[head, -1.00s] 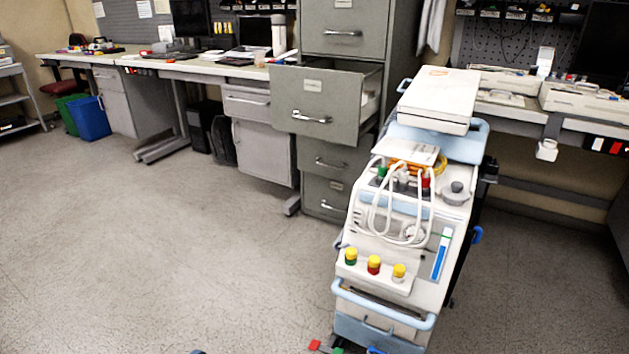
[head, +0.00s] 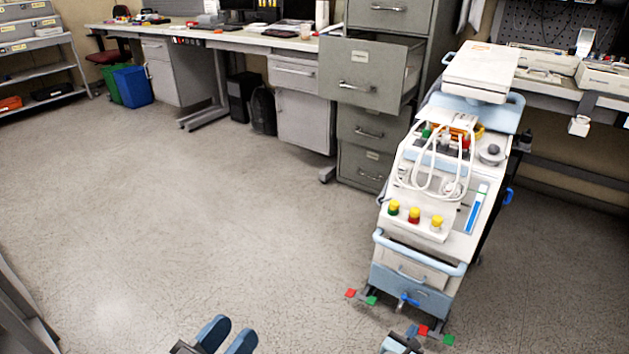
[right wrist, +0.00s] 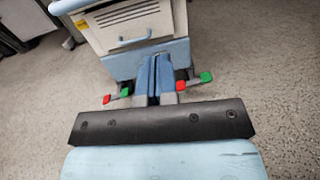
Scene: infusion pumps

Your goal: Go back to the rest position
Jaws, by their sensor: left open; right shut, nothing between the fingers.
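My left gripper (head: 226,335) is at the bottom edge of the head view, over bare floor. Its two blue fingers are apart with nothing between them. My right gripper (head: 404,340) shows only in part at the bottom of the head view, in front of the cart. In the right wrist view my right gripper (right wrist: 154,75) has its blue fingers together and empty, pointing toward the cart's light-blue lower drawer. The white and light-blue medical cart (head: 440,205) stands upright right of centre, with white cables looped over its top.
A grey filing cabinet (head: 365,125) with its upper drawer pulled out stands behind the cart. The cart's base has red and green pedals (head: 350,293). A desk runs along the back, with a blue bin (head: 133,86). A shelf (head: 40,65) stands left. Floor at left centre is clear.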

